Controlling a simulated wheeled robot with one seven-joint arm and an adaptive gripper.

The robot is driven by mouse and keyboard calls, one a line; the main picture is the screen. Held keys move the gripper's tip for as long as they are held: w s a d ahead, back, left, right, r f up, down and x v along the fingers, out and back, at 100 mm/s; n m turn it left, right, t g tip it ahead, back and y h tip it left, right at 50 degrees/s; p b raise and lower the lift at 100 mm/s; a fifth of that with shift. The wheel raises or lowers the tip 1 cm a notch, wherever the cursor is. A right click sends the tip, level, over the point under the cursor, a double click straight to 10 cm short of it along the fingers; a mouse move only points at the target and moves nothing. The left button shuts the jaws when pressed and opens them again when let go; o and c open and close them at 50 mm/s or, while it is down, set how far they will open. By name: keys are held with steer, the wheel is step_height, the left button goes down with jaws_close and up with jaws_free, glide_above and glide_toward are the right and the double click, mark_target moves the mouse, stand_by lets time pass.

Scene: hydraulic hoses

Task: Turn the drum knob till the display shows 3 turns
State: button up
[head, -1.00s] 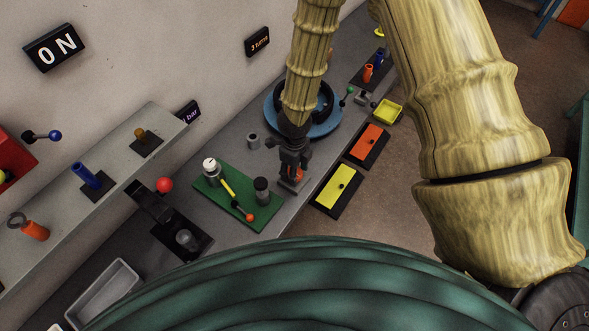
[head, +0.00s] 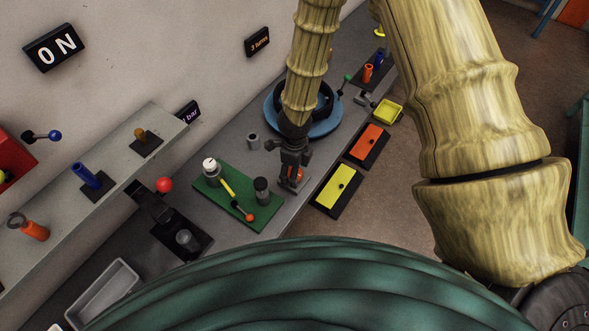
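The blue drum (head: 273,122) with a black ring lies on the grey bench, partly hidden behind my arm. A green-tipped knob (head: 347,78) on a thin stem stands at its right edge. The dark display (head: 257,41) on the wall carries small orange text that appears to read "3 turns". My gripper (head: 293,172) points down at the bench in front of the drum, apart from the green knob.
A green board (head: 222,197) with jars and a yellow stick lies left of my gripper. Yellow (head: 338,187) and orange (head: 369,140) panels lie to the right, with a yellow tray (head: 388,111) beyond. A shelf (head: 60,205) with pegs runs along the wall at left.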

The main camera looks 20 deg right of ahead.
stand_by(0.3)
step_height(320, 180, up, 12)
stand_by(0.7)
stand_by(0.4)
steer(key=s+a+f+m+g+y, duration=0.25)
steer(key=s+f+m, duration=1.25)
steer(key=m, duration=0.9)
steer(key=s+d+f+m+t+h, duration=0.1)
steer(key=s+d+f+m, duration=0.4)
steer(key=m, duration=0.6)
steer(key=s+d+f+m+t+h, duration=0.15)
steer(key=s+d+m, duration=0.25)
steer(key=s+m, duration=0.5)
step_height(320, 180, down, 15)
steer(key=w+m+b, duration=0.1)
steer(key=m+b, duration=0.1)
steer(key=b, duration=1.3)
steer(key=shift+w+a+r, duration=0.15)
steer(key=shift+w+a, duration=0.05)
steer(key=shift+w, duration=0.2)
